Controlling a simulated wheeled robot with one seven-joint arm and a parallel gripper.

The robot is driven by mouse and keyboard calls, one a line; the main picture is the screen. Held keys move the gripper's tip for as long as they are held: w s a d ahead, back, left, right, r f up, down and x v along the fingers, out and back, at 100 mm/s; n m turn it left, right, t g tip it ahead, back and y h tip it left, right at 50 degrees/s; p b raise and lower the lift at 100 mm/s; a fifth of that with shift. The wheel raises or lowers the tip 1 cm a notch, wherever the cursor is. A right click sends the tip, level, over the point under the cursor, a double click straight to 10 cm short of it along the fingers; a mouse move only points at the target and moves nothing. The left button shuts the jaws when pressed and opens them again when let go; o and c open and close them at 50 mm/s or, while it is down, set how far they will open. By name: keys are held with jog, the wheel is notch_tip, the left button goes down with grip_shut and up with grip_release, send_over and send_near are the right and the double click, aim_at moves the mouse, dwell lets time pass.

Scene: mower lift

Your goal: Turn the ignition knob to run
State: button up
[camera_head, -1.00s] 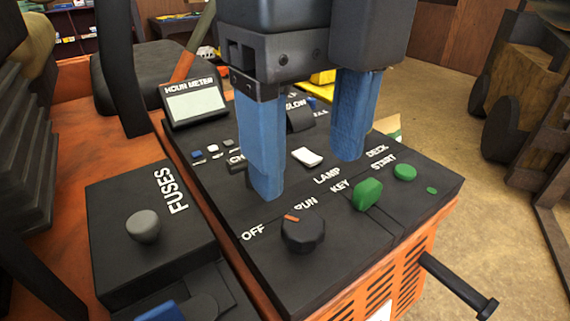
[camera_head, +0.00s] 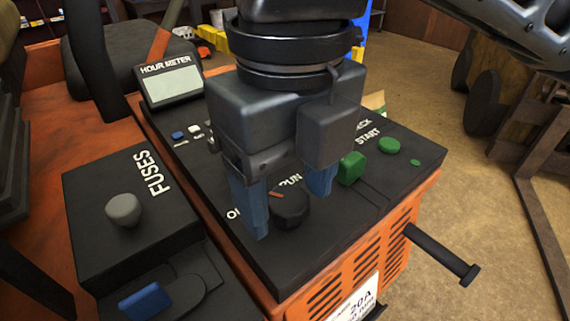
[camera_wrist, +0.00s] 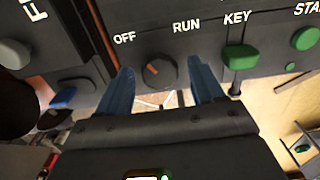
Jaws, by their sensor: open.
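The ignition knob (camera_head: 289,209) is a round black knob with an orange mark, on the dark control panel (camera_head: 370,205) near the OFF and RUN labels. In the wrist view the knob (camera_wrist: 160,74) has its mark pointing up and left, on the OFF side rather than at RUN. My gripper (camera_head: 284,199) is open, with one blue finger on each side of the knob. In the wrist view my gripper (camera_wrist: 162,85) shows a gap between each finger and the knob. Part of the OFF label is hidden in the head view.
A green key knob (camera_head: 352,168) sits close to the right finger, with a green START button (camera_head: 389,145) beyond. A fuse box (camera_head: 125,215) with a grey knob (camera_head: 123,209) stands left. A black lever (camera_head: 440,252) sticks out at front right.

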jog(key=c, duration=1)
jog(key=shift+c, duration=0.2)
jog(key=shift+m, duration=0.3)
jog(key=m+p, duration=0.2)
jog(key=shift+r+m, duration=0.15)
jog(key=shift+m, duration=0.15)
jog(key=m+p, duration=0.2)
jog(key=m, duration=0.1)
jog(key=shift+m, duration=0.3)
jog(key=m+p, duration=0.2)
jog(key=m, duration=0.3)
jog(key=shift+p, duration=0.35)
jog(key=o, duration=1)
